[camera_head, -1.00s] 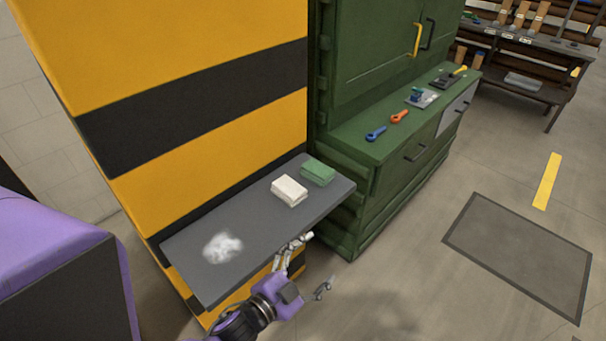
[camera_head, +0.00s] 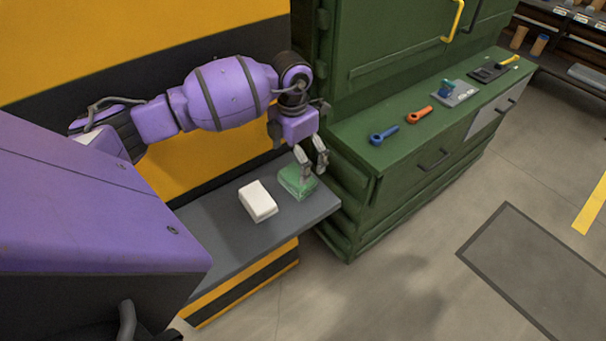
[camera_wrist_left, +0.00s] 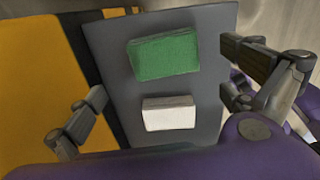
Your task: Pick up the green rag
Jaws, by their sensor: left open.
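The green rag (camera_head: 297,182) is a folded block lying on the right end of the grey shelf (camera_head: 225,242). In the left wrist view the green rag (camera_wrist_left: 164,55) lies ahead of and between the fingers, on the bare grey shelf (camera_wrist_left: 207,35). My left gripper (camera_head: 312,168) is over the rag in the head view, fingers pointing down and partly covering it. In the left wrist view my left gripper (camera_wrist_left: 163,95) is open and empty, its fingers wide apart. Contact with the rag cannot be told. My right gripper is not in view.
A white folded cloth (camera_head: 258,201) lies next to the green rag; it also shows in the left wrist view (camera_wrist_left: 169,113). A green cabinet (camera_head: 350,190) stands close on the right, with a blue tool (camera_head: 383,134) and an orange tool (camera_head: 419,115) on top. A yellow-black wall rises behind.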

